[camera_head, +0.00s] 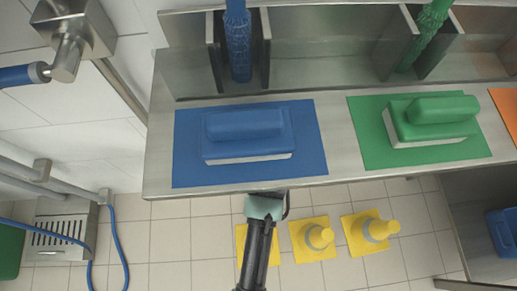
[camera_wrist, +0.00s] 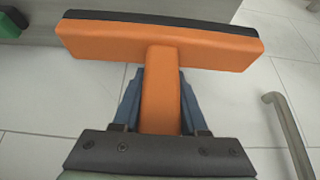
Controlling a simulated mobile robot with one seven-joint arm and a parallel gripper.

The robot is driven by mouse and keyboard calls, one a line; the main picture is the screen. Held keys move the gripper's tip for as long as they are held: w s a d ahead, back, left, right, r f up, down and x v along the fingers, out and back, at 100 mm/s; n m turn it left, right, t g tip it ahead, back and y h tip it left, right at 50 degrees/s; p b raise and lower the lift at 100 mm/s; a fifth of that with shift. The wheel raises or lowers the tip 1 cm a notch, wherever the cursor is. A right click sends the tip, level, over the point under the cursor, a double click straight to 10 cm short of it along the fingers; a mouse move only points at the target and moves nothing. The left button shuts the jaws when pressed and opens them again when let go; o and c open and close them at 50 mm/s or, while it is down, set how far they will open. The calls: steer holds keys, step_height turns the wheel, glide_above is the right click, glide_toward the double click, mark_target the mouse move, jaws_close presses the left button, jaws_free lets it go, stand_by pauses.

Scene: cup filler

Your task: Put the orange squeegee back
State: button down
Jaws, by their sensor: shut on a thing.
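The orange squeegee (camera_wrist: 160,52) fills the upper middle of the wrist view. It has a wide orange head with a black strip along its far edge and an orange handle. My gripper (camera_wrist: 160,95) is shut on the handle, with a blue-grey finger on each side. In the head view my arm reaches up from the bottom middle to the counter's front edge. The squeegee and my fingertips cannot be made out there.
The steel counter (camera_head: 335,180) carries a blue mat (camera_head: 190,172), a green mat (camera_head: 375,155) and an orange mat (camera_head: 508,108), with a blue brush (camera_head: 245,125) and a green brush (camera_head: 440,110). Several yellow objects stand on the floor. A metal handle (camera_wrist: 290,135) shows right in the wrist view.

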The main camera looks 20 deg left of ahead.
steer(key=b+x, duration=0.1)
steer(key=x, duration=0.3)
steer(key=b+x, duration=0.1)
steer(key=x, duration=0.3)
steer(key=shift+w+a+r+b, duration=0.15)
steer(key=shift+w+r+b, duration=0.05)
steer(key=shift+w+b, duration=0.15)
steer(key=shift+w+f, duration=0.15)
steer(key=shift+f, duration=0.05)
steer(key=shift+f, duration=0.15)
steer(key=shift+c, duration=2.2)
jaws_free()
